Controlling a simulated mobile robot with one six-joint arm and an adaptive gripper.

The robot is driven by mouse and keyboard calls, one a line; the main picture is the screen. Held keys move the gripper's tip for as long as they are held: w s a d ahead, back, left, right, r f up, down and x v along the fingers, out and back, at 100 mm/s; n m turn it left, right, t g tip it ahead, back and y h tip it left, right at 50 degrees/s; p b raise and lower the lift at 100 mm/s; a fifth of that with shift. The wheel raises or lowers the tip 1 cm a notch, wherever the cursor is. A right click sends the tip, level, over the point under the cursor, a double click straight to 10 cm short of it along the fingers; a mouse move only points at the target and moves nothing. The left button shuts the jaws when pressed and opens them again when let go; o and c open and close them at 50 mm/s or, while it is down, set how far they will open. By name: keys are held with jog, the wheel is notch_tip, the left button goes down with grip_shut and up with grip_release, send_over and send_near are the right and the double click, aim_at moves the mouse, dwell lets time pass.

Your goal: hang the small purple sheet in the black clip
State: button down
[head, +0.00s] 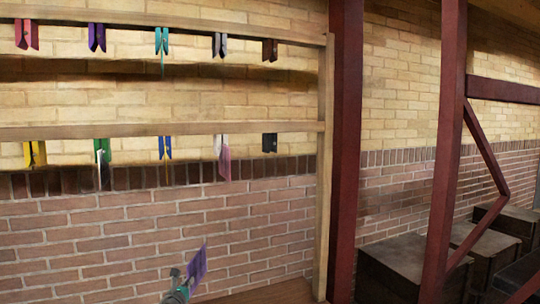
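The small purple sheet (198,263) stands up from my gripper (183,282) at the bottom of the head view, slightly tilted. My gripper appears shut on its lower part, where the fingers hide the sheet's edge. The black clip (269,143) hangs at the right end of the lower wooden rail, with no sheet visible in it. My gripper and the sheet are well below the clip and to its left in the picture.
The lower rail (290,128) also carries yellow, green, blue and white clips; a pink sheet (224,163) hangs from the white clip (221,143). The upper rail (200,20) holds several more clips. A wooden post (325,200) stands right of the black clip.

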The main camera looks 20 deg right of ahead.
jog(key=shift+a, duration=0.15)
dwell(0.5)
jog(key=shift+r, duration=0.1)
jog(key=s+d+r+n+t+y+p, duration=0.1)
jog(key=s+d+r+n+y+p, duration=0.1)
jog(key=d+r+p, duration=0.7)
jog(key=s+d+r+n+y+p, duration=0.2)
jog(key=d+r+p, duration=0.8)
jog(key=d, duration=0.5)
jog(key=s+d+r+n+t+y+p, duration=0.1)
jog(key=d+r+y+p, duration=0.4)
jog(key=d+r+p, duration=0.5)
jog(key=shift+s+d+r+n+t+p, duration=0.3)
jog(key=shift+s+d+n, duration=0.3)
jog(key=shift+s+d, duration=0.65)
jog(key=shift+w+a, duration=0.1)
jog(key=shift+a, duration=0.05)
jog(key=w+r+p, duration=0.3)
jog(key=w, duration=0.8)
jog(key=shift+w+r+p, duration=0.3)
jog(key=shift+w+p, duration=0.05)
jog(key=shift+p, duration=0.05)
